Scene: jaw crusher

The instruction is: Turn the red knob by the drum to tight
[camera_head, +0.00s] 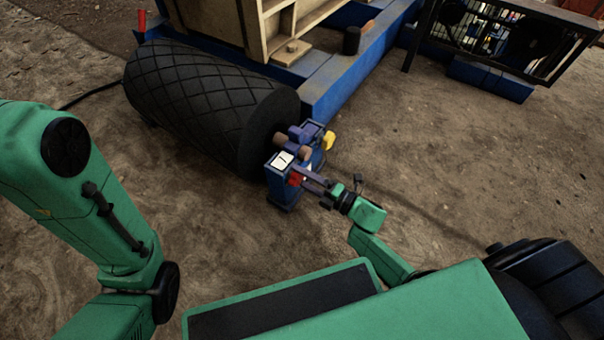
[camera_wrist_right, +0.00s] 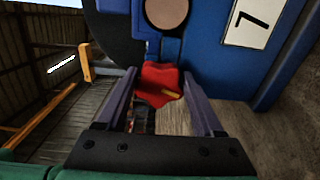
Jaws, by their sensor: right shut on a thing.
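The red knob (camera_head: 295,179) sits on a blue stand (camera_head: 284,198) at the near end of the black, diamond-patterned drum (camera_head: 200,100). My right gripper (camera_head: 304,181) reaches it from the lower right. In the right wrist view the red knob (camera_wrist_right: 158,82) lies between the two purple-grey fingers of my right gripper (camera_wrist_right: 159,90), which is shut on it. A yellow mark shows on the knob's lower right. A white plate (camera_wrist_right: 253,22) with a dark stroke is on the blue housing beside it. My left arm shows at the left, but its gripper is out of view.
A yellow part (camera_head: 329,140) stands out right of the stand. A blue beam (camera_head: 350,70) runs behind the drum's end. A dark mesh cage (camera_head: 505,38) stands at the upper right. The brown ground to the right of the stand is clear.

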